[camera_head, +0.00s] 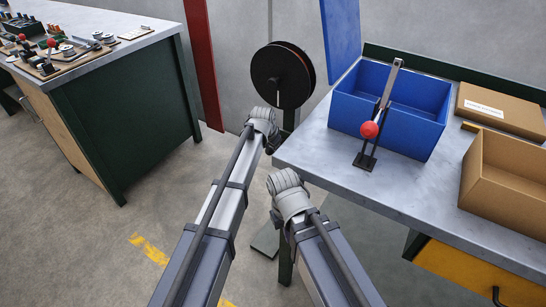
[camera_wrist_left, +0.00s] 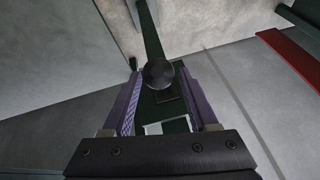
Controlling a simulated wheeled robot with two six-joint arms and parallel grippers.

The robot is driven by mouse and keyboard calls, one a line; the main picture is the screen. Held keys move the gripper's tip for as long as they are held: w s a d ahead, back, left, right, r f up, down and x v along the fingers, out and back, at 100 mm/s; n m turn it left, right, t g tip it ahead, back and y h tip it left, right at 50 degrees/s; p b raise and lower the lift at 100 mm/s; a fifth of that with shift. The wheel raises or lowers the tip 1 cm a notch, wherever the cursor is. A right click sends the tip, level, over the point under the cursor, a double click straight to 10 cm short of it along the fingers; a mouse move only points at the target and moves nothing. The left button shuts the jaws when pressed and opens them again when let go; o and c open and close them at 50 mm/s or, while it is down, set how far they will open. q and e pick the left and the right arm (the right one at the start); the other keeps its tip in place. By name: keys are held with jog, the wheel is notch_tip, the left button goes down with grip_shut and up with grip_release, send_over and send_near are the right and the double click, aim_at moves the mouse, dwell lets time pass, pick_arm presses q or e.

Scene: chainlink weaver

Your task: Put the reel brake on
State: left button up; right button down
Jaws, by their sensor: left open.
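The reel (camera_head: 280,76) is a black disc with a brown edge, upright on a dark stand beside the left end of the table. My left gripper (camera_head: 271,146) is low by the stand, just below the reel, mostly hidden by my own wrist. In the left wrist view its purple-sided fingers (camera_wrist_left: 159,72) are open. A round black knob (camera_wrist_left: 160,74) shows between the fingertips; I cannot tell whether they touch it. It looks like the brake's knob, but its lever is hidden. My right arm ends near the table corner; its gripper is hidden.
The grey table (camera_head: 330,172) holds a blue bin (camera_head: 420,136), a red-knobbed lever (camera_head: 369,130) and cardboard boxes (camera_head: 500,180). A green-sided workbench (camera_head: 125,125) with small parts stands at left. A red post (camera_head: 203,60) stands behind. The floor between is clear.

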pick_arm(q)
jog(key=shift+b+x, duration=0.55)
jog(key=shift+x, duration=0.5)
jog(key=shift+c, duration=0.2)
grip_shut()
dwell(0.4)
